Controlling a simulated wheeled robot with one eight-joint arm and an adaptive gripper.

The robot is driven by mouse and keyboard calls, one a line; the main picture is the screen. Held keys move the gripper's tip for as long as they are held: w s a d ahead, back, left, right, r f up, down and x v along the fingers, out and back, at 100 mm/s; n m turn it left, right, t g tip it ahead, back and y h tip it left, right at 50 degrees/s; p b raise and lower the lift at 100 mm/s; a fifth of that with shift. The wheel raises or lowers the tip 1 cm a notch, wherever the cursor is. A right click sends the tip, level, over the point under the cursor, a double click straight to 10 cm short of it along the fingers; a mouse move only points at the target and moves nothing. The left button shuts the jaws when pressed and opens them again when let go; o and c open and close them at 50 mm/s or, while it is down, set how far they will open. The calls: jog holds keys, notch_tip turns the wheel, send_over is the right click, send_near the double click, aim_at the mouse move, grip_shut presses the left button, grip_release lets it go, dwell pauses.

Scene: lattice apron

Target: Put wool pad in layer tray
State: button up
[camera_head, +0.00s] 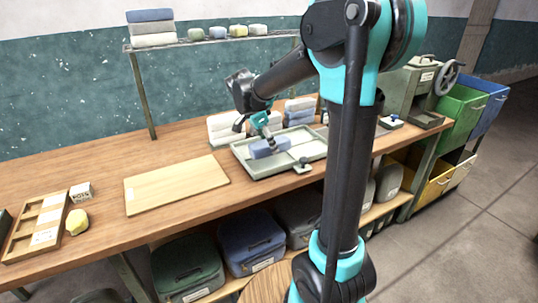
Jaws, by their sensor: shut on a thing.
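A blue block-shaped pad (261,148), which looks like the wool pad, is at the left part of a shallow grey-green tray (257,172), likely the layer tray. My gripper (270,144) points down over this tray and is shut on the blue pad. The pad is inside the tray's outline in this view. I cannot tell whether it rests on the tray floor or hangs just above it. The jaws partly hide the pad, and my arm hides the area right of the tray.
Folded white cloths (225,127) and blue-and-white cloths (299,111) are stacked behind the tray. A pale wooden board (176,184) lies to the left. A wooden box (37,225) and a yellow lump (76,221) are at far left. A shelf (200,42) stands above.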

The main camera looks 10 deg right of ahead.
aim_at(269, 154)
jog(key=shift+f, duration=2.35)
jog(key=shift+f, duration=0.15)
jog(key=o, duration=0.8)
jog(key=v, duration=1.2)
jog(key=shift+s+d, duration=0.1)
jog(key=shift+d, duration=0.05)
jog(key=s+d+f+n, duration=0.2)
jog(key=s+f, duration=0.1)
jog(key=s+d+f+n+y, duration=0.1)
jog(key=s+d+f+n, duration=0.1)
jog(key=s+f, duration=0.1)
jog(key=s+d+f+n+y, duration=0.1)
jog(key=s+d+f+n, duration=0.1)
jog(key=s+f, duration=0.1)
jog(key=shift+f+n+t, duration=0.2)
jog(key=shift+n+t, duration=0.2)
jog(key=s+d+f+n+t+y, duration=0.2)
jog(key=s+f+n, duration=0.5)
jog(key=s+f, duration=0.2)
jog(key=shift+s+f+n, duration=0.3)
jog(key=shift+s+f, duration=0.05)
jog(key=shift+s, duration=0.85)
jog(key=shift+d, duration=0.15)
